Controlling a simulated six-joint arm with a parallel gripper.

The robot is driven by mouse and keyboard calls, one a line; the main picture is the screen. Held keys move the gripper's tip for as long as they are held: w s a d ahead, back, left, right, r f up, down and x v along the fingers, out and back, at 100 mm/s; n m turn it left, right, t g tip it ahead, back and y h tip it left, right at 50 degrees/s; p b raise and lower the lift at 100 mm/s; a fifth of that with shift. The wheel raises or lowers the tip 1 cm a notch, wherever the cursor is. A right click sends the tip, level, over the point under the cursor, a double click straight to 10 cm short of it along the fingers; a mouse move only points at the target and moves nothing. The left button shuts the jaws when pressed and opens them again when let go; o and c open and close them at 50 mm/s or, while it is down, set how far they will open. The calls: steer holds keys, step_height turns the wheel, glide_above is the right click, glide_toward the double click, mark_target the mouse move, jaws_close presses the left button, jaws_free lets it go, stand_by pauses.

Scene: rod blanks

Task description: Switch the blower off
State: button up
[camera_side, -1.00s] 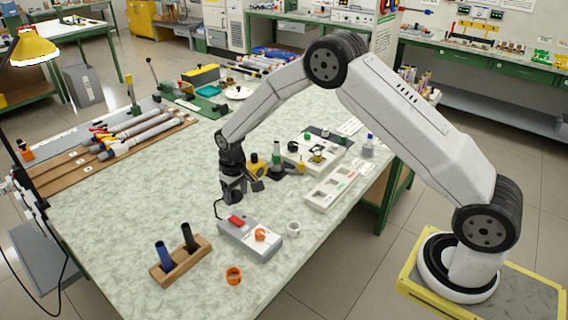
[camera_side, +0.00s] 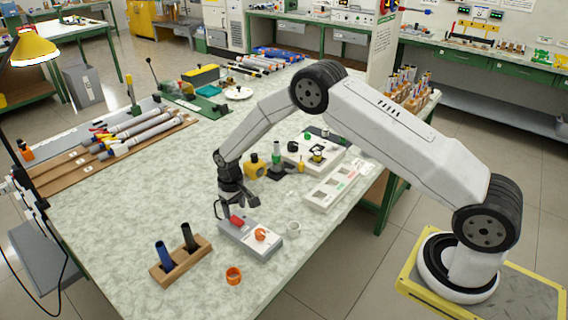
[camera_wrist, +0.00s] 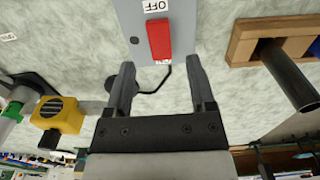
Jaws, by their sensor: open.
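The blower switch box (camera_side: 250,237) is a grey box on the table with a red rocker switch (camera_side: 237,221) on its top and an orange ring-like part (camera_side: 260,234) beside the switch. In the wrist view the red rocker (camera_wrist: 159,39) lies just beyond my fingertips, with an "OFF" label (camera_wrist: 155,5) at one end and another label, partly cut off from sight, at the other. My gripper (camera_side: 237,208) is above the switch end of the box, pointing down. In the wrist view my gripper (camera_wrist: 161,72) is open, with nothing between its fingers.
A wooden block (camera_side: 181,260) with a blue and a black rod stands left of the box. An orange ring (camera_side: 233,275) and a white ring (camera_side: 293,229) lie nearby. A yellow device (camera_side: 255,167) and a white tray (camera_side: 331,190) are behind. The table's left middle is clear.

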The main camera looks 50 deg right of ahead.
mark_target(236, 219)
steer(key=shift+f, duration=1.85)
steer(key=shift+c, duration=0.2)
jaws_close()
